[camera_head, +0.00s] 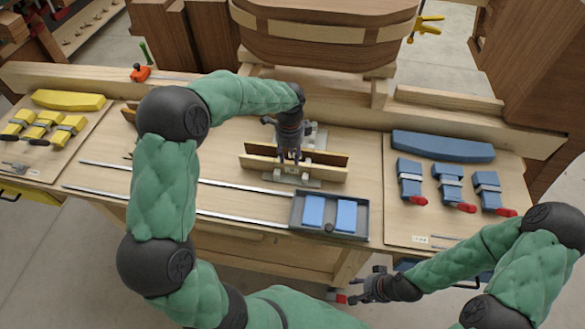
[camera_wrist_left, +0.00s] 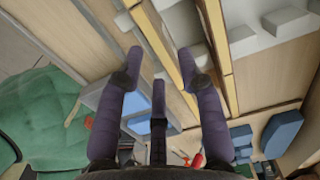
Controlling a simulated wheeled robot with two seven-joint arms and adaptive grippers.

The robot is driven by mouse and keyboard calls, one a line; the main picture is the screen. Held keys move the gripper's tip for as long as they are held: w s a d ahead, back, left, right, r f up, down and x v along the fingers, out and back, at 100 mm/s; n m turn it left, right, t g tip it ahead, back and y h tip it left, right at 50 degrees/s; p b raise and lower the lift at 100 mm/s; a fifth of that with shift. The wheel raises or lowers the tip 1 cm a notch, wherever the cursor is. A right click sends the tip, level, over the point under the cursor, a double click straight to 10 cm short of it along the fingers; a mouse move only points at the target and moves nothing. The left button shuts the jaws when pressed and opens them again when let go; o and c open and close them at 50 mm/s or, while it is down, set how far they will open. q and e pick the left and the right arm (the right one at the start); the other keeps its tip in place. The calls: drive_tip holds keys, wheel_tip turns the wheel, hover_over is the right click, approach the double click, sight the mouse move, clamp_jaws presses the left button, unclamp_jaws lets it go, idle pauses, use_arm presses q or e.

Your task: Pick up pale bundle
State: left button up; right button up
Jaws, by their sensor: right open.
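Two long strips with pale top edges stand side by side on the bench: a front strip (camera_head: 265,163) and a back strip (camera_head: 330,156). Which of them the pale bundle is, I cannot tell. My left gripper (camera_head: 290,157) points down over their middle and hides part of them. In the left wrist view its dark fingers (camera_wrist_left: 160,66) are apart, with a pale-edged strip (camera_wrist_left: 164,42) running between them. Whether they press on it is unclear. My right gripper (camera_head: 360,288) is open and empty in front of the bench's front edge, low in the view.
A grey tray (camera_head: 297,222) with two blue blocks is in front of the strips. Metal rails (camera_head: 240,217) run left from it. Yellow clamps (camera_head: 40,123) lie at left, blue clamps (camera_head: 448,188) at right. A large wooden form (camera_head: 320,45) stands behind.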

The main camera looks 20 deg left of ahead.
sight(291, 163)
use_arm(q)
wheel_tip(291, 163, down, 5)
drive_tip(key=shift+d+r, duration=0.15)
drive_tip(key=shift+s, duration=0.1)
drive_tip(key=shift+c, duration=0.3)
clamp_jaws()
drive_tip(key=shift+r, duration=0.2)
